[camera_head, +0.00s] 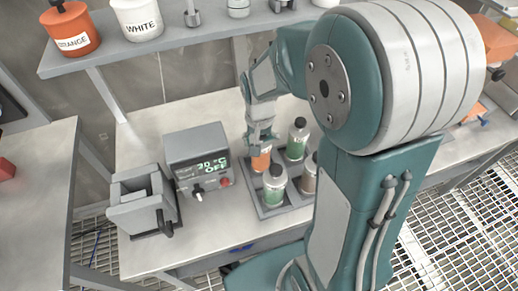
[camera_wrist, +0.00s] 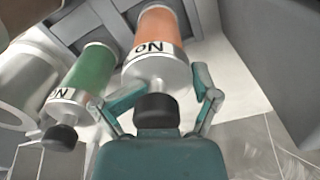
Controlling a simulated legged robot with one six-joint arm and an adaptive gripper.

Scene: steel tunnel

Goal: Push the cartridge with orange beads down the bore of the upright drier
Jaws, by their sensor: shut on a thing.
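The cartridge with orange beads (camera_head: 261,160) stands at the back left of a grey rack (camera_head: 268,211). In the wrist view the cartridge (camera_wrist: 153,30) shows its orange body, a pale end band with dark lettering and a black knob. My gripper (camera_head: 262,141) is above it, pointing down. In the wrist view my gripper (camera_wrist: 160,100) has its fingers on either side of the knob end and is shut on it. Whether the cartridge's foot is lifted is hidden. I cannot pick out the upright drier with certainty; my arm covers much of the bench.
Two green-bead cartridges (camera_head: 298,138) (camera_head: 274,185) and a brown one (camera_head: 309,176) share the rack. A display box (camera_head: 199,160) and a grey open-topped fixture (camera_head: 143,203) stand left. A shelf (camera_head: 165,40) with tubs overhangs behind. Bench is bare at front left.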

